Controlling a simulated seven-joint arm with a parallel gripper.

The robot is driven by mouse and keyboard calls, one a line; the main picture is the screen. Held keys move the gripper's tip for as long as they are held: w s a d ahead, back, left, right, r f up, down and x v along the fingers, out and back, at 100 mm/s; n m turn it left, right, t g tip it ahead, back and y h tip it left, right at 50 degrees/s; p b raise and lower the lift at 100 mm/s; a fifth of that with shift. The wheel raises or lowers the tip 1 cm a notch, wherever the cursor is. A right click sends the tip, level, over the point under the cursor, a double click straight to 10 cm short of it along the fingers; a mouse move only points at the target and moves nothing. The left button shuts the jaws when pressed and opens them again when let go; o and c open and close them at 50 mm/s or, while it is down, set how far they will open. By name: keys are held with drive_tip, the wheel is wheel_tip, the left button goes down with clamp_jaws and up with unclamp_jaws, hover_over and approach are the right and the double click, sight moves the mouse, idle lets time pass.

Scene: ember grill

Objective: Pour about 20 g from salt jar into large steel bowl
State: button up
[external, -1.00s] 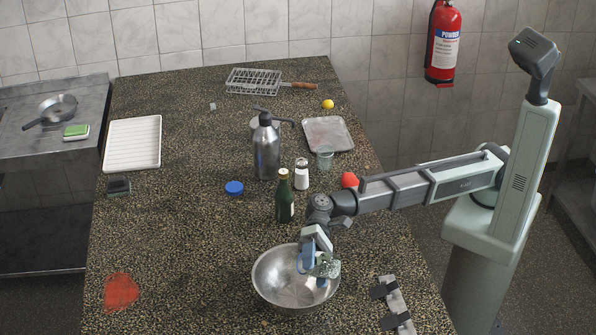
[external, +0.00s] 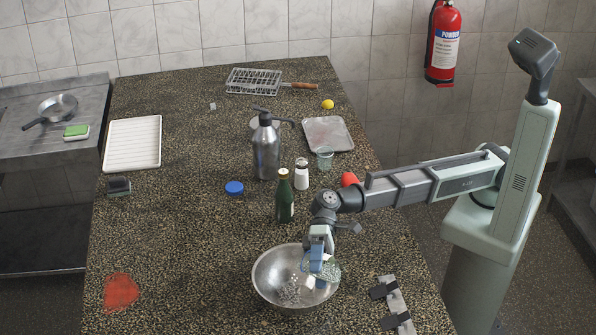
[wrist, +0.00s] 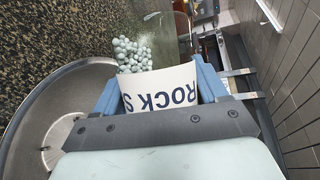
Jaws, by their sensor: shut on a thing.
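The salt jar (external: 333,268) is clear glass and tilted over the right side of the large steel bowl (external: 266,284). My gripper (external: 318,264) is shut on the jar. In the wrist view, the jar's white label (wrist: 160,88) reading "ROCK S" sits between the blue fingers, and pale round grains (wrist: 130,52) show inside the glass beyond it. White grains (external: 290,292) lie in the bottom of the bowl. The bowl's rim also shows at the left of the wrist view (wrist: 62,72). The jar's mouth is not clear.
A green bottle (external: 285,198), a white-capped shaker (external: 302,175) and a steel pump flask (external: 266,150) stand behind the bowl. A blue lid (external: 234,188) lies left of them. A grey bracket (external: 394,303) is right of the bowl. The counter left of the bowl is mostly clear.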

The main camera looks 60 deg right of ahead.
sight(341, 272)
drive_tip(key=shift+s+f+n+t, duration=0.3)
drive_tip(key=shift+f+n+t, duration=0.45)
drive_tip(key=shift+n, duration=0.35)
drive_tip(key=shift+s+d+r+n+t+h, duration=0.1)
drive_tip(key=shift+s+r+n+t+h, duration=0.45)
drive_tip(key=shift+s+r, duration=0.45)
drive_tip(key=shift+w+f+n, duration=0.15)
drive_tip(key=shift+f+n, duration=0.2)
drive_tip(key=shift+n, duration=0.1)
drive_tip(key=shift+n+t, duration=0.3)
drive_tip(key=shift+t, duration=0.1)
drive_tip(key=shift+w+r+n+t, duration=0.25)
drive_tip(key=shift+r+n+t, duration=0.25)
drive_tip(key=shift+n+t, duration=0.35)
drive_tip(key=shift+r+n+t, duration=0.35)
drive_tip(key=shift+n+t, duration=0.1)
drive_tip(key=shift+n, duration=0.2)
drive_tip(key=shift+s+f+n+t, duration=0.4)
drive_tip(key=shift+s+f+t, duration=0.05)
drive_tip(key=shift+s+t, duration=0.05)
drive_tip(key=shift+s+r+n+t, duration=0.35)
drive_tip(key=shift+r+n+t, duration=0.05)
drive_tip(key=shift+n, duration=0.1)
drive_tip(key=shift+s+d+f+n+t+y, duration=0.1)
drive_tip(key=shift+s+f+n+t+y, duration=0.1)
drive_tip(key=shift+s+n+t, duration=0.3)
drive_tip(key=shift+s+f+n+t+y, duration=0.15)
drive_tip(key=shift+s+n+t, duration=0.1)
drive_tip(key=shift+n+t, duration=0.45)
